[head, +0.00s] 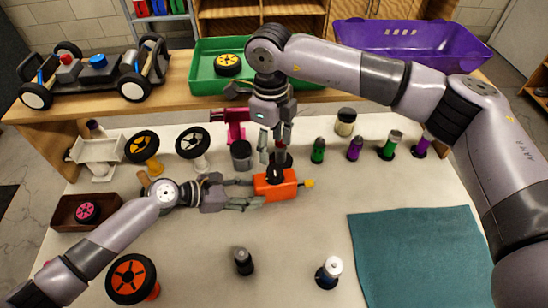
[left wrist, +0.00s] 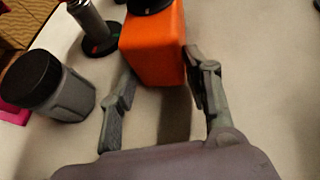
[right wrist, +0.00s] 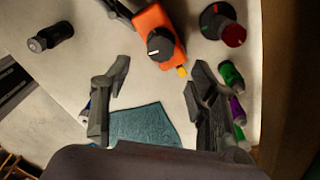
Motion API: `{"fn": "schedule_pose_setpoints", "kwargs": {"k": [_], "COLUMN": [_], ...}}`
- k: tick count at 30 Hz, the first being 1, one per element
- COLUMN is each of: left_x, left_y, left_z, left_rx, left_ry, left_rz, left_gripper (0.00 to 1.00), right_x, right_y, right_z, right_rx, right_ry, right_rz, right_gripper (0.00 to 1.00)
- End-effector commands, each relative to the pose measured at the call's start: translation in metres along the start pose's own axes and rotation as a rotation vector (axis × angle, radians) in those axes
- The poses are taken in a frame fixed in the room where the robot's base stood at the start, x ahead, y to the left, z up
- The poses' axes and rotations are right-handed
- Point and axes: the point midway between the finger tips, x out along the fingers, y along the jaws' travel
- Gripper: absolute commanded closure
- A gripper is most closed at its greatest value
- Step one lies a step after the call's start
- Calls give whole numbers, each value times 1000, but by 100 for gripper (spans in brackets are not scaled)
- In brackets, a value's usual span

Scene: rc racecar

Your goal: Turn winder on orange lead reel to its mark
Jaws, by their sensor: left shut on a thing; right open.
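The orange lead reel (head: 268,187) lies on the pale table, with a yellow plug (head: 308,183) on its right end. Its winder, a round black knob with a white line, sits on top and shows in the right wrist view (right wrist: 161,45). A target mark on the reel cannot be made out. My left gripper (head: 258,200) is shut on the reel's left end, one finger on each side, as the left wrist view (left wrist: 162,72) shows. My right gripper (head: 274,150) points down above the reel, open and empty. Its fingers (right wrist: 158,72) stand apart from the knob.
A black disc with a red-topped post (right wrist: 223,27) stands close behind the reel. A grey jar (head: 241,155) is behind left, and several coloured bottles (head: 355,148) are to the right. A teal mat (head: 415,255) lies front right.

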Motion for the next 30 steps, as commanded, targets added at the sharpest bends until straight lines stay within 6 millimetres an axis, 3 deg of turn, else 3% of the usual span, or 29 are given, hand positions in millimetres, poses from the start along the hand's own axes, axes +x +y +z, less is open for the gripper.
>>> {"fn": "schedule_pose_setpoints", "kwargs": {"k": [3, 7, 19, 25, 30], "left_x": [0, 0, 0, 0, 0], "left_y": [0, 0, 0, 0, 0], "left_z": [1, 0, 1, 0, 0], "left_rx": [0, 0, 0, 0, 0], "left_ry": [-1, -1, -1, -1, -1], "left_rz": [0, 0, 0, 0, 0], "left_gripper": [80, 80, 80, 80, 80], "right_x": [-22, -36, -41, -17, 19], "right_y": [0, 0, 0, 18, 67], "right_z": [0, 0, 0, -9, -27], "right_rx": [0, 0, 0, 64, 278], "right_ry": [-1, -1, 2, -1, 8], "right_rz": [-2, -1, 2, 163, 586], "right_gripper": [46, 46, 46, 46, 46]}}
